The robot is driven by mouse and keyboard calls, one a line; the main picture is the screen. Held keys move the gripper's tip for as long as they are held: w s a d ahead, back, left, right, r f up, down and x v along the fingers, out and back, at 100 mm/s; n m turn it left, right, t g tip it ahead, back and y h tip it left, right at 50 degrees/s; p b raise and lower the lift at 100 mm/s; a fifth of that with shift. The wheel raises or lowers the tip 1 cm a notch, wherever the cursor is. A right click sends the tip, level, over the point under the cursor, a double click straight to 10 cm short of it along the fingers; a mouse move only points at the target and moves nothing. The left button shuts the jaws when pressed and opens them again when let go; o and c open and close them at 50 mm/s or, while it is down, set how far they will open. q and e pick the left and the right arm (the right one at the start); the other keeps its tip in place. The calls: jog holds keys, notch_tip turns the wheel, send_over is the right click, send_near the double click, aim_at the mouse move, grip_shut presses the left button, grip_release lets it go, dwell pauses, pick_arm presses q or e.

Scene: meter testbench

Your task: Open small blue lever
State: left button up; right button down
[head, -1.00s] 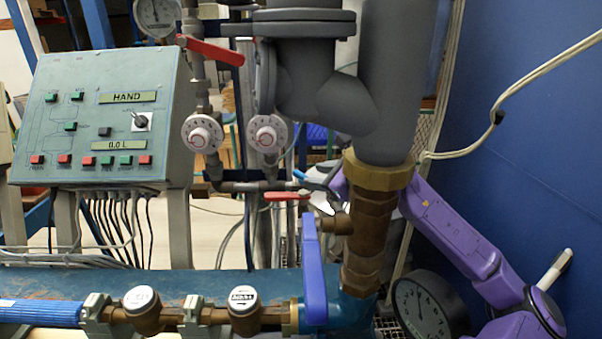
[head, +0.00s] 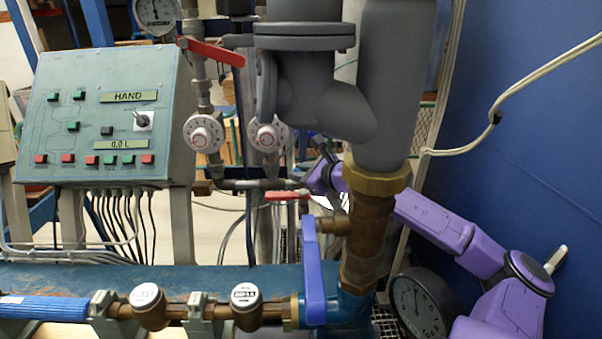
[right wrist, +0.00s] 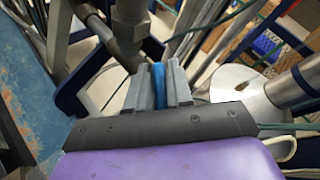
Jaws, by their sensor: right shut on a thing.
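The small blue lever (right wrist: 158,84) shows in the right wrist view as a narrow blue strip between the two grey fingers of my right gripper (right wrist: 157,78). The fingers are shut on it. In the head view my purple right gripper (head: 308,174) is behind the brass pipe, near the thin pipes left of the column. The lever is hidden there by the gripper, and its exact angle cannot be told. My left gripper is not in view.
A large blue lever (head: 314,272) stands upright in front of the brass pipe (head: 366,235). A red lever (head: 287,196) lies just below my right gripper. A pressure gauge (head: 416,305) is under my right arm, and a blue wall (head: 530,150) is at the right.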

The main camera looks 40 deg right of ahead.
jog(key=shift+r+n+g+y+p, duration=0.25)
jog(key=shift+n+g+y+p, duration=0.35)
jog(key=shift+n+y+p, duration=1.3)
jog(key=shift+f+h+p, duration=0.1)
jog(key=shift+h+p, duration=0.4)
jog(key=shift+p, duration=0.3)
jog(key=shift+f+n+g+y, duration=0.15)
jog(key=shift+n+g+y, duration=0.4)
jog(key=shift+n, duration=0.25)
jog(key=shift+s+a+f+n+g+y+b, duration=0.1)
jog(key=shift+n+g+y+b, duration=0.1)
jog(key=shift+n+g, duration=0.3)
jog(key=shift+a+n+g+y+b, duration=0.15)
jog(key=shift+n+g, duration=0.1)
jog(key=shift+n, duration=0.35)
jog(key=shift+d, duration=0.1)
jog(key=c, duration=1.1)
grip_release()
jog(key=shift+s, duration=0.1)
